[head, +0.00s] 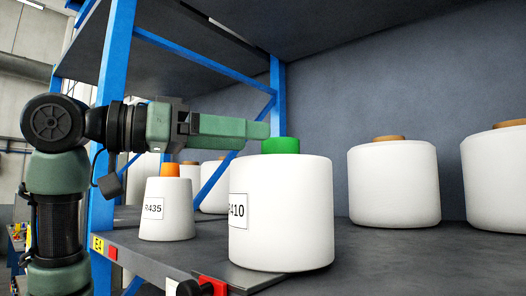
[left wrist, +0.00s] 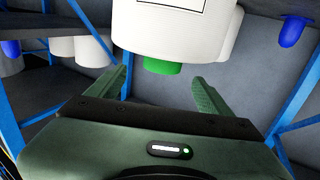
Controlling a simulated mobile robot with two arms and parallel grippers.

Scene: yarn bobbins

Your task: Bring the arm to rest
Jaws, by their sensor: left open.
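My left arm comes in from the left in the head view, and its left gripper (head: 266,129) is level, with green fingers pointing right. The fingertips are at the green core top (head: 281,146) of the white bobbin labelled "410" (head: 290,215), whose first character is partly cut off. In the left wrist view the bobbin (left wrist: 175,30) appears upside down. Its green core (left wrist: 162,66) shows just beyond the gap between the open fingers (left wrist: 160,78). Nothing is held. I cannot tell whether a finger touches the core. My right gripper is not in view.
The bobbin labelled "435" (head: 166,208) with an orange core stands left on the shelf (head: 400,262). White bobbins with brown cores (head: 393,184) stand right and behind. A blue rack post (head: 112,100) is close by my left arm. A shelf board (head: 200,45) hangs above.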

